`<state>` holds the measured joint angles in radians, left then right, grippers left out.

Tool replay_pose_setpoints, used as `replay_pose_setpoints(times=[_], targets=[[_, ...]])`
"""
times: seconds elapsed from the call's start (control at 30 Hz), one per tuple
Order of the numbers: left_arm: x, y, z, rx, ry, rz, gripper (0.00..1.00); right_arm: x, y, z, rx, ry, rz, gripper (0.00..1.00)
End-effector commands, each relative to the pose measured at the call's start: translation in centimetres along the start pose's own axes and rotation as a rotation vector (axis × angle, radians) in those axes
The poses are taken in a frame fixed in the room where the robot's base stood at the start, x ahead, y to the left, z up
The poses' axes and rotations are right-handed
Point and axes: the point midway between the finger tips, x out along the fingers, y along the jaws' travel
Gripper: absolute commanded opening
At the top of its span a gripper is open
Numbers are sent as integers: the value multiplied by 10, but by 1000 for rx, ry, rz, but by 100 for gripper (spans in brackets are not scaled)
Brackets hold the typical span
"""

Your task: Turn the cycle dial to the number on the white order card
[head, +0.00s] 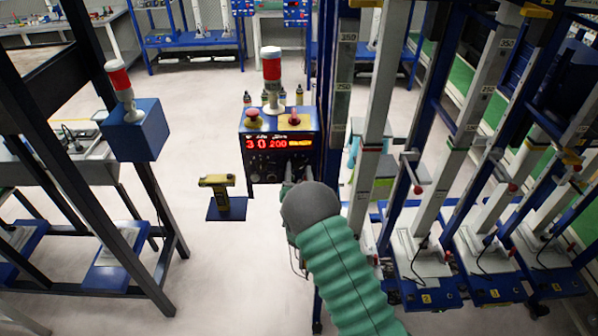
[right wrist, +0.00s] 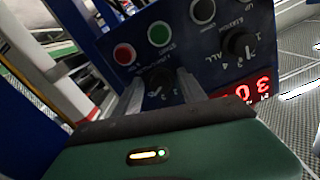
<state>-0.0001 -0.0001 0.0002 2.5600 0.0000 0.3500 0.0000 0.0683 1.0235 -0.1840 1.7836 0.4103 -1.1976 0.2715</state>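A blue control box (head: 280,125) with a dark front panel stands in the middle of the head view. Its red display (head: 278,143) reads 30 and 200. My right gripper (head: 298,178) is at the panel's lower right. In the right wrist view its two fingers (right wrist: 162,88) are apart, with a dark dial (right wrist: 160,80) between them. Contact with the dial cannot be made out. A second dark dial (right wrist: 240,45), marked ALL and with numbers, sits to the right. I cannot read which is the cycle dial. No white order card is recognisable. My left gripper is out of view.
Red (right wrist: 124,53), green (right wrist: 159,33) and black (right wrist: 203,11) buttons are close to the dials. A signal lamp (head: 271,70) stands on the box. Blue posts (head: 325,100) stand close on the right.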

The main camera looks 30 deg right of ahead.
Motion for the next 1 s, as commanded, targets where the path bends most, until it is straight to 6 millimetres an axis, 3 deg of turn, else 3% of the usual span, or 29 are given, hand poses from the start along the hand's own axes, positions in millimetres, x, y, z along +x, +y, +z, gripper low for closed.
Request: replay_pose_setpoints(times=[0.03, 0.37, 0.73, 1.0], targets=[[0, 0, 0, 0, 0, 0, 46, 0, 0, 0, 0, 0, 0, 41], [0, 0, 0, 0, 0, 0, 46, 0, 0, 0, 2, 0, -2, 0], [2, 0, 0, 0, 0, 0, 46, 1, 1, 0, -18, 1, 0, 0], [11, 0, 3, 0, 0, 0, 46, 1, 1, 1, -144, 3, -2, 0]])
